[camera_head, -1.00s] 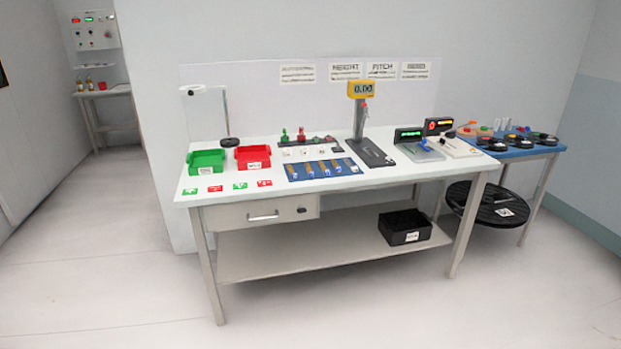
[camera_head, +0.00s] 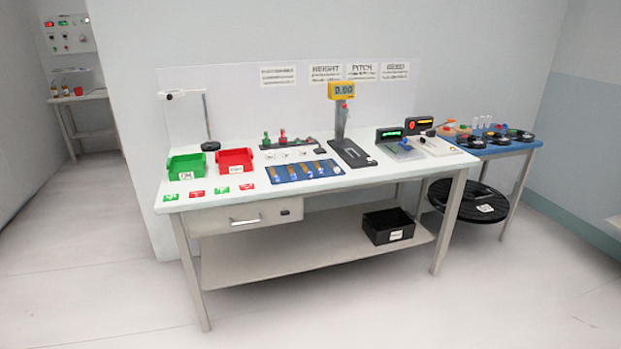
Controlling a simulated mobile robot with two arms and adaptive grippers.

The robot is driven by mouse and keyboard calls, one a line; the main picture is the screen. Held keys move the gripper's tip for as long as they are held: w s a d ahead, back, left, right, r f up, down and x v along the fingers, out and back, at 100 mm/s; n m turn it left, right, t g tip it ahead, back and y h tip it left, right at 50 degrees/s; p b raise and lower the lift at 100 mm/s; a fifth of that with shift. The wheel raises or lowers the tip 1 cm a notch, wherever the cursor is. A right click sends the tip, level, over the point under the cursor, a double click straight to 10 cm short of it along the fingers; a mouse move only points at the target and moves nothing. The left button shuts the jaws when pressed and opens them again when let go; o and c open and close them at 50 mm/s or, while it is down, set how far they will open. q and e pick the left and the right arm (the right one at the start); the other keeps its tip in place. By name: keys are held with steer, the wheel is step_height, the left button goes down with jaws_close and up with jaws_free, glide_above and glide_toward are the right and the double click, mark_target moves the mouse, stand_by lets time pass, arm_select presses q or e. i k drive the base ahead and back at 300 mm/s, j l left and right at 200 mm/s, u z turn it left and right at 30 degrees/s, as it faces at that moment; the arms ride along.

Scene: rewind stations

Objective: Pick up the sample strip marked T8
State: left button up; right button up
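Several small copper-coloured sample strips (camera_head: 305,171) lie side by side on a blue mat (camera_head: 274,178) on the white workbench (camera_head: 375,175). Their markings are too small to read, so I cannot tell which strip is T8. Neither of my grippers shows in the head view.
A green bin (camera_head: 187,166) and a red bin (camera_head: 234,160) stand left of the mat. A gauge stand with a yellow display (camera_head: 342,90) is behind it. A black crate (camera_head: 388,226) sits on the lower shelf. A blue table (camera_head: 508,149) stands at the right. The floor in front is clear.

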mark_target(277, 179)
steer(key=i+j, duration=0.2)
steer(key=i, duration=0.15)
steer(key=i+j, duration=0.2)
steer(key=i, duration=0.15)
steer(key=i+j, duration=0.2)
steer(key=i, duration=0.2)
